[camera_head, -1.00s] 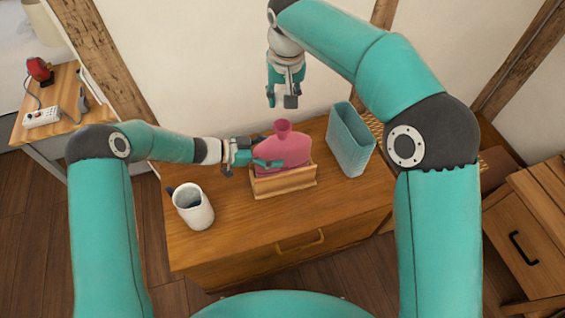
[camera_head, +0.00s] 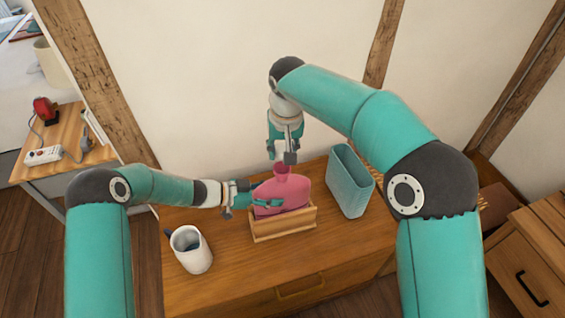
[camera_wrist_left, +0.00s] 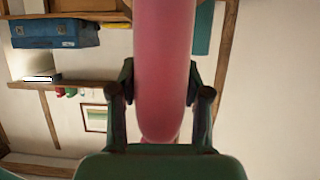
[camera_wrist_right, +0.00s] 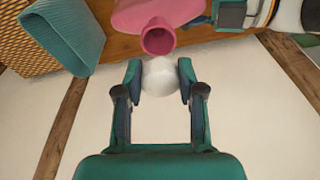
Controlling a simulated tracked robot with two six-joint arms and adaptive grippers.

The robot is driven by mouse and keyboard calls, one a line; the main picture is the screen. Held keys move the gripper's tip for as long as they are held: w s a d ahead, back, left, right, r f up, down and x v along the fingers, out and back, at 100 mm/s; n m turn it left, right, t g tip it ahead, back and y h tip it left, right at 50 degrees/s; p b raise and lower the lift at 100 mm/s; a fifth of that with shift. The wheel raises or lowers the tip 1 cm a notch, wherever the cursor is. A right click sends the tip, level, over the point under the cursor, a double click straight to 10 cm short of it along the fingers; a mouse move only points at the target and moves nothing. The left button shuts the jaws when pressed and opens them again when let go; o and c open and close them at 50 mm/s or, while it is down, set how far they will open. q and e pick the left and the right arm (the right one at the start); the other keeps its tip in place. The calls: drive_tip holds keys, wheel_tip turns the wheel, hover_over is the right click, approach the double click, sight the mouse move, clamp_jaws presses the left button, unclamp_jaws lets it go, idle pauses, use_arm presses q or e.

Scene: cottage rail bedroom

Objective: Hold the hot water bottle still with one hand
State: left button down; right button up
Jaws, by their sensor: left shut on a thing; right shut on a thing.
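The pink hot water bottle (camera_head: 290,192) stands upright in a small wooden holder (camera_head: 285,227) on the wooden cabinet. My left gripper (camera_head: 256,195) is shut on the bottle's body from the left; in the left wrist view the bottle (camera_wrist_left: 165,70) lies between both fingers. My right gripper (camera_head: 283,155) points down just above the bottle's neck. It is shut on a white rounded thing (camera_wrist_right: 160,77), which in the right wrist view sits close to the bottle's open mouth (camera_wrist_right: 158,38). I cannot tell whether the two touch.
A white mug (camera_head: 191,250) stands left of the holder on the cabinet top (camera_head: 225,265). A tall teal container (camera_head: 350,181) stands close on the right. The wall is behind. A side table (camera_head: 68,158) with a power strip is at the far left.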

sight(283, 166)
drive_tip(key=shift+f, duration=0.95)
drive_tip(key=shift+f, duration=0.1)
drive_tip(key=shift+f, duration=0.8)
drive_tip(key=shift+f, duration=0.9)
drive_tip(key=shift+s, duration=0.1)
drive_tip(key=shift+r+y, duration=0.3)
drive_tip(key=shift+r, duration=0.05)
drive_tip(key=shift+c, duration=1.4)
drive_tip(key=shift+r, duration=0.45)
